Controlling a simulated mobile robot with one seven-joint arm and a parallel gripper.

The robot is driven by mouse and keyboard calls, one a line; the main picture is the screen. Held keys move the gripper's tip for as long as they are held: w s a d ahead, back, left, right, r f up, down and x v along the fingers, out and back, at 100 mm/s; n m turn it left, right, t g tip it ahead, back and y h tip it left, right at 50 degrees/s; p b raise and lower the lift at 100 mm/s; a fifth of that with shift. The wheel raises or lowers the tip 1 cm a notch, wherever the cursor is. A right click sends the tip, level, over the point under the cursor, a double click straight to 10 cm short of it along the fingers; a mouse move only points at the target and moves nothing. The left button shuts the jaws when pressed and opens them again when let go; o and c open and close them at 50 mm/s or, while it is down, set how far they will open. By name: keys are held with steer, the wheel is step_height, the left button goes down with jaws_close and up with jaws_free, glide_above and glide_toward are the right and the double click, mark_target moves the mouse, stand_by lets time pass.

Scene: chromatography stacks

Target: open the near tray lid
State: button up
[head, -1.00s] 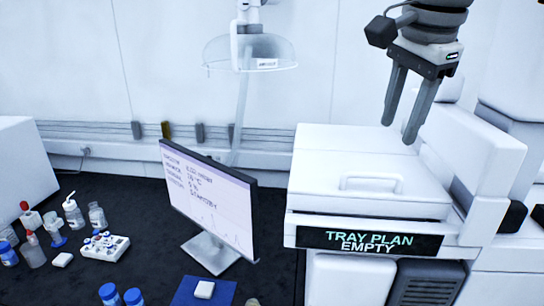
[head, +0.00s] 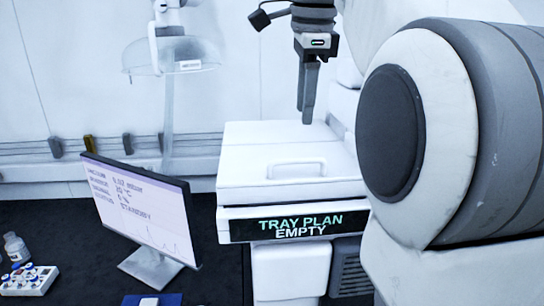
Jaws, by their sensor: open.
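The near tray lid (head: 250,158) is a white, flat lid on top of the white instrument, and it is closed. My own arm link hides the right side of the instrument.
A monitor (head: 140,212) stands left of the instrument on the dark bench. A clear hood (head: 170,55) hangs behind it. A vial rack (head: 28,280) and a bottle (head: 15,248) are at lower left. A blue mat (head: 165,299) lies at the front.

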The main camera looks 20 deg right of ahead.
mark_target(299, 159)
steer(key=f, duration=0.3)
steer(key=w+f+b, duration=0.1)
steer(key=f, duration=0.2)
steer(key=w+f, duration=0.1)
steer(key=f, duration=0.3)
steer(key=shift+d, duration=0.25)
jaws_close()
stand_by(0.9)
